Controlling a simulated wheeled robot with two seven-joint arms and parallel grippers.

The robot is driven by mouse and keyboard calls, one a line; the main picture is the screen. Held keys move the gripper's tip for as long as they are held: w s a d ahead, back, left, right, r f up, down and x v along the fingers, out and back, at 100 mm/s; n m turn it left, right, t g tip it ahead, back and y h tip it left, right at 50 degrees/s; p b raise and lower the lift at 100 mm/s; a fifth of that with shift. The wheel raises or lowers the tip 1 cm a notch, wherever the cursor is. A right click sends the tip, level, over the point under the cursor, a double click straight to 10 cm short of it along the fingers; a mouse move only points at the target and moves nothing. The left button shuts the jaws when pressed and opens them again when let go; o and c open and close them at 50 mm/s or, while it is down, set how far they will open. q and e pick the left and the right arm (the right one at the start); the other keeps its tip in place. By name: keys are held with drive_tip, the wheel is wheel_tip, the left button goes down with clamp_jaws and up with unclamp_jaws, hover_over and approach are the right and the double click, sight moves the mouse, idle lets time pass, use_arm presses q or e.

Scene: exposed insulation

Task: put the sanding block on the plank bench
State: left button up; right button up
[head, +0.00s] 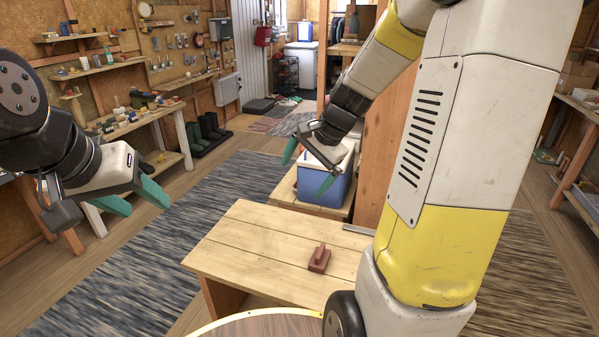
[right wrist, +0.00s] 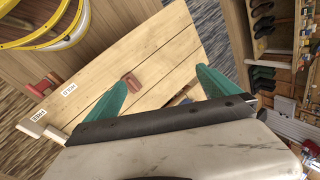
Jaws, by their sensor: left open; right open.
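The plank bench (head: 245,245) is a pale wooden top in front of me. A small reddish-brown block with a raised grip (head: 319,259), which looks like the sanding block, rests on it, near its front right part. My right gripper (head: 308,168) is open and empty, beyond the bench and in front of the blue cooler. Its green fingers (right wrist: 162,76) frame the bench top. My left gripper (head: 143,202) is open and empty, left of the bench.
A blue cooler (head: 324,186) with a white top stands behind the bench. In the right wrist view, a red object (right wrist: 42,86) and white labels (right wrist: 68,90) lie near the bench end. My right arm hides the bench's right end in the head view. The bench's left half is bare.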

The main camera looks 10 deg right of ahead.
drive_tip(key=s+a+r+n+t, duration=0.1)
drive_tip(key=s+r+n, duration=0.4)
drive_tip(key=s, duration=0.4)
drive_tip(key=s+a+r+n+t+h, duration=0.1)
drive_tip(key=s+a+r+n, duration=0.1)
drive_tip(key=s+r+n, duration=0.3)
drive_tip(key=s+n, duration=0.1)
drive_tip(key=s, duration=0.3)
drive_tip(key=shift+a, duration=0.1)
